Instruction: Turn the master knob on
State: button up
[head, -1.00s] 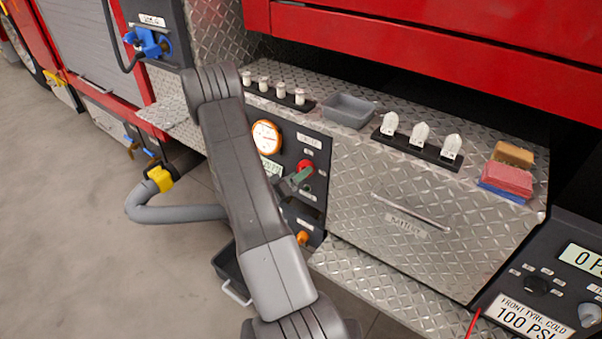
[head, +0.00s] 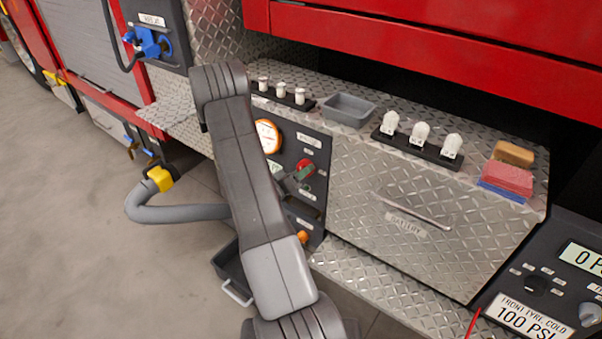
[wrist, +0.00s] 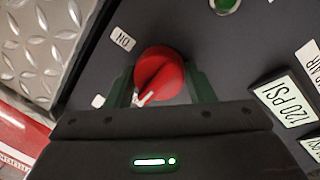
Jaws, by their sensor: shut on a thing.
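The master knob is a round red knob (wrist: 160,68) on a dark panel (wrist: 205,35), and it also shows small in the head view (head: 305,166). Its white pointer faces down and left in the wrist view, away from the ON label (wrist: 123,40). In the head view my gripper (head: 300,176) is at the knob, partly behind my arm.
An orange-rimmed gauge (head: 267,136) is left of the knob and an orange knob (head: 302,237) is below it. A 120 PSI display (wrist: 287,105) is at the right in the wrist view. A diamond-plate drawer (head: 400,235) stands right of the panel.

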jog(key=shift+f, duration=0.1)
jog(key=m+b, duration=0.3)
jog(key=shift+m+b, duration=0.35)
jog(key=shift+m, duration=0.05)
jog(key=m+y+b, duration=0.1)
jog(key=m+b, duration=0.3)
jog(key=m, duration=0.1)
jog(key=shift+b, duration=0.35)
jog(key=m+b, duration=0.5)
jog(key=shift+y+b, duration=0.35)
jog(key=shift+y, duration=0.05)
jog(key=shift+r+m+b, duration=0.2)
jog(key=shift+m+b, duration=0.8)
jog(key=shift+m, duration=0.3)
jog(key=o, duration=1)
jog(key=shift+c, duration=0.2)
jog(key=shift+r, duration=0.1)
